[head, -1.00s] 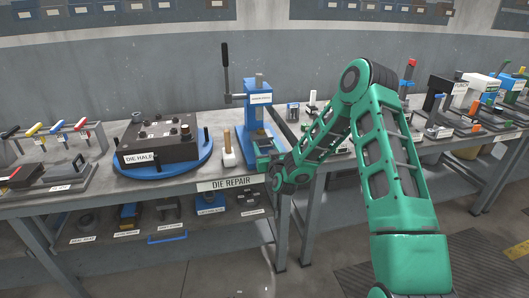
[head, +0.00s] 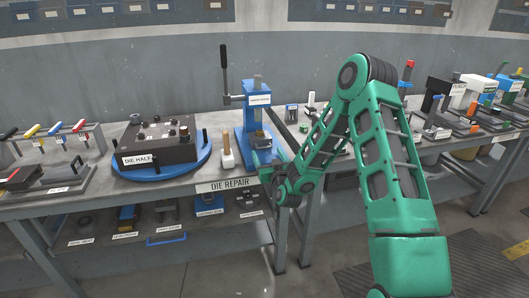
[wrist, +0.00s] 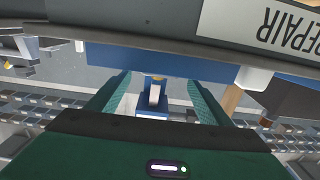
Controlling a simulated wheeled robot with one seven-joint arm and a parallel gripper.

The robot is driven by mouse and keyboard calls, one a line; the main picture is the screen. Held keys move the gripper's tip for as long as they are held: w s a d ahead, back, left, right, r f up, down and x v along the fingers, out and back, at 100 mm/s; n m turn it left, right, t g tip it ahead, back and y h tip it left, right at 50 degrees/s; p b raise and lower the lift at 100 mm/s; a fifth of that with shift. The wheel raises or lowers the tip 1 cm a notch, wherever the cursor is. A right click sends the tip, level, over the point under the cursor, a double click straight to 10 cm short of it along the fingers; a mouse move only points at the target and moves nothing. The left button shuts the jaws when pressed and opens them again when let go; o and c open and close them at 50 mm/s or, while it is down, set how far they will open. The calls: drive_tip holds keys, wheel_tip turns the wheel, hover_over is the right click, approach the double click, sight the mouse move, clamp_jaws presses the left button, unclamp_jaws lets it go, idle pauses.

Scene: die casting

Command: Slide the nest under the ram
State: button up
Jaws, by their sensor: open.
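The blue press (head: 257,112) stands on the bench, with a dark lever upright at its left and a ram column at its top. My gripper (head: 266,166) is at the front of the press base, low at the bench edge; my wrist hides part of the base. In the wrist view, which is upside down, my gripper (wrist: 156,92) is open, its green fingers on either side of a small blue block with a pale face (wrist: 154,98). The fingers look apart from it. I cannot tell whether this block is the nest; the nest is not clear in the head view.
A mallet with a wooden handle (head: 226,144) stands just left of the press. The die half (head: 155,142) sits on a blue turntable (head: 200,163) further left. Small fixtures (head: 292,113) stand to the right. The bench edge carries the DIE REPAIR sign (head: 228,184).

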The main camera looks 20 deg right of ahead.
sight(263, 150)
drive_tip(key=shift+s+a, duration=0.15)
drive_tip(key=shift+s, duration=1.2)
drive_tip(key=shift+s+a, duration=0.1)
drive_tip(key=shift+s, duration=1.2)
drive_tip(key=w, duration=0.8)
drive_tip(key=shift+d, duration=0.35)
drive_tip(key=c, duration=1.5)
drive_tip(key=shift+w+d+r, duration=0.1)
drive_tip(key=shift+w, duration=1)
drive_tip(key=shift+w+d+r, duration=0.1)
drive_tip(key=shift+w, duration=1)
